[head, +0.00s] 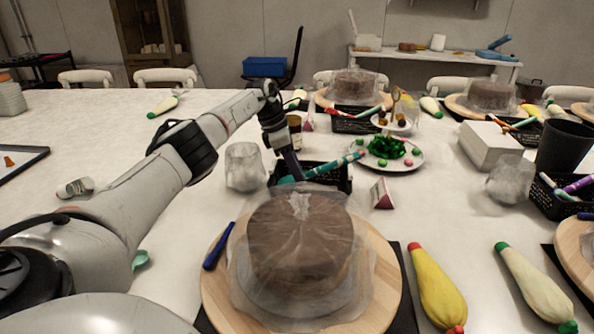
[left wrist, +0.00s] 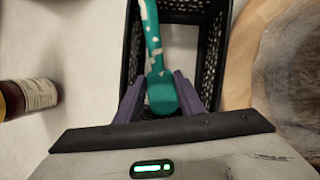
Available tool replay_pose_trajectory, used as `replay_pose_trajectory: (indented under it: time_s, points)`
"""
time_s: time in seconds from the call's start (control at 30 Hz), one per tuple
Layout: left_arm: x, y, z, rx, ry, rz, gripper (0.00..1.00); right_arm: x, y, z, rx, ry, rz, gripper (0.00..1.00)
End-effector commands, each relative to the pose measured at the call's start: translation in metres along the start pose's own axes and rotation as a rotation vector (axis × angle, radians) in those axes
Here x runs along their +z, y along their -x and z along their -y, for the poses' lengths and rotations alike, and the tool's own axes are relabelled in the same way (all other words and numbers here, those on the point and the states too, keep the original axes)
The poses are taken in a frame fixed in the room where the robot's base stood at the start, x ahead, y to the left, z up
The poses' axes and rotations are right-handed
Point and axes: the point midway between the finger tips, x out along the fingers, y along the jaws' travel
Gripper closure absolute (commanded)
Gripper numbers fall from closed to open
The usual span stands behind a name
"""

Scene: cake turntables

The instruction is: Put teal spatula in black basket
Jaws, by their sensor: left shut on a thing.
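The teal spatula (left wrist: 152,42), teal with pale patches, is held between the purple fingers of my left gripper (left wrist: 162,90) in the left wrist view. In the head view the spatula (head: 335,165) slants up to the right from my left gripper (head: 295,176). The black basket (left wrist: 212,50) lies beneath the spatula and fingers in the left wrist view. In the head view the basket (head: 343,183) stands behind the near cake, partly hidden by the cake and spatula. I cannot tell whether the spatula touches the basket. My right gripper is not in view.
A wrapped brown cake (head: 300,240) on a wooden turntable (head: 385,290) stands close in front of the basket. A clear glass (head: 245,167) is left of it, and a plate with green ribbon (head: 390,150) is behind.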

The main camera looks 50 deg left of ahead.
Motion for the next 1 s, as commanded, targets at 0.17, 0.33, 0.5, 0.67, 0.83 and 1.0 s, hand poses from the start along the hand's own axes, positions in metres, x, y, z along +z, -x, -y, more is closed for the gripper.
replay_pose_trajectory:
  time_s: [0.17,0.33,0.5,0.67,0.83,1.0]
  points:
    - [0.000,0.000,0.000,0.000,0.000,0.000,0.43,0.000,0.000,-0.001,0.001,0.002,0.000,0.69]
    - [0.000,0.000,0.000,0.000,0.000,0.000,0.43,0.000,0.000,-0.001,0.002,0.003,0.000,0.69]
    - [0.000,0.006,0.000,0.001,-0.001,0.000,0.43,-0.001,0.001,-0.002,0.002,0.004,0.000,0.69]
    - [0.000,0.032,-0.001,0.003,-0.002,0.000,0.43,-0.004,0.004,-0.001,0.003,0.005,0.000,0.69]
    - [0.001,0.067,-0.001,0.003,0.000,0.002,0.43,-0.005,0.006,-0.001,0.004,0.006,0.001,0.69]
    - [0.001,0.092,0.000,0.001,0.000,0.001,0.43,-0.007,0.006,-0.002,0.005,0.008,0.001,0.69]
